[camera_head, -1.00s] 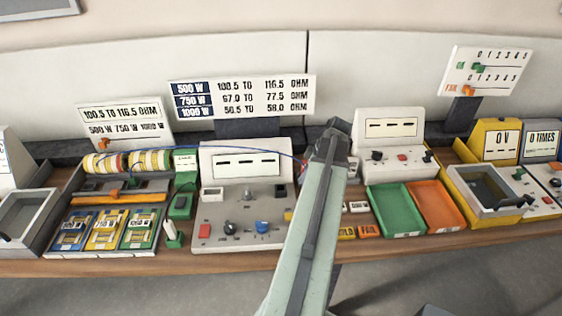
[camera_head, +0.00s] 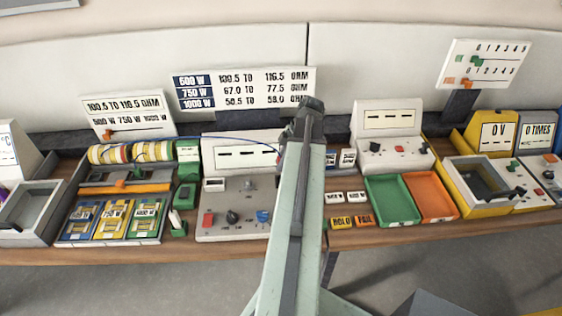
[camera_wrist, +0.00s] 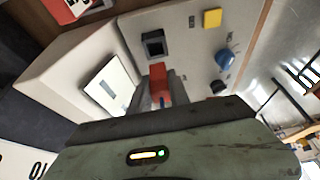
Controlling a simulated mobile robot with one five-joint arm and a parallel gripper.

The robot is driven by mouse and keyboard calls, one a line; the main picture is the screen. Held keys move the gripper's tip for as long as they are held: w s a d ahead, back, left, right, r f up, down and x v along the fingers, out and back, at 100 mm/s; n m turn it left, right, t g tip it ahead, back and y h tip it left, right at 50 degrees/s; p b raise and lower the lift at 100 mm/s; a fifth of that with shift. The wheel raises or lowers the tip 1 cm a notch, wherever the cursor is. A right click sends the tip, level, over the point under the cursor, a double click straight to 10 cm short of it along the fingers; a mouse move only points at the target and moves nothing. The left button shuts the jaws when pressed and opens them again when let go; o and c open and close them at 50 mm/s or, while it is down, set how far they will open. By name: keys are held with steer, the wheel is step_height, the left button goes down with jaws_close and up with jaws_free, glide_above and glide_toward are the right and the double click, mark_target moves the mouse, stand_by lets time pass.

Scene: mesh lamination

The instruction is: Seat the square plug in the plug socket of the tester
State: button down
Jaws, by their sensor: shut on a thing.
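My gripper (camera_wrist: 160,98) is shut on the square plug (camera_wrist: 158,76), a small red block whose end sticks out beyond the jaws in the wrist view. The plug socket (camera_wrist: 153,44) is a dark, empty square opening in the grey tester (camera_wrist: 185,45), just above the plug in that picture. The plug looks apart from the opening; the exact gap is unclear. In the head view the tester (camera_head: 242,190) stands left of my arm, and my arm hides its right side and my fingertips. A blue cable (camera_head: 215,139) runs from the left towards my gripper.
The tester has a blue knob (camera_wrist: 225,57), a black knob (camera_wrist: 218,87) and a yellow button (camera_wrist: 212,18) near the socket. Its raised display (camera_wrist: 108,87) stands beside my gripper. Green (camera_head: 391,200) and orange (camera_head: 430,195) trays lie to the right.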

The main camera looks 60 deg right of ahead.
steer(key=shift+f+b, duration=1.75)
steer(key=shift+f, duration=0.4)
steer(key=shift+f, duration=0.15)
steer(key=shift+f+b, duration=0.3)
steer(key=shift+b, duration=0.15)
steer(key=shift+f+b, duration=0.45)
steer(key=c, duration=1.1)
jaws_free()
steer(key=shift+c, duration=0.2)
steer(key=shift+r, duration=0.1)
steer(key=p+v, duration=0.7)
steer(key=shift+r, duration=0.3)
steer(key=shift+s, duration=0.1)
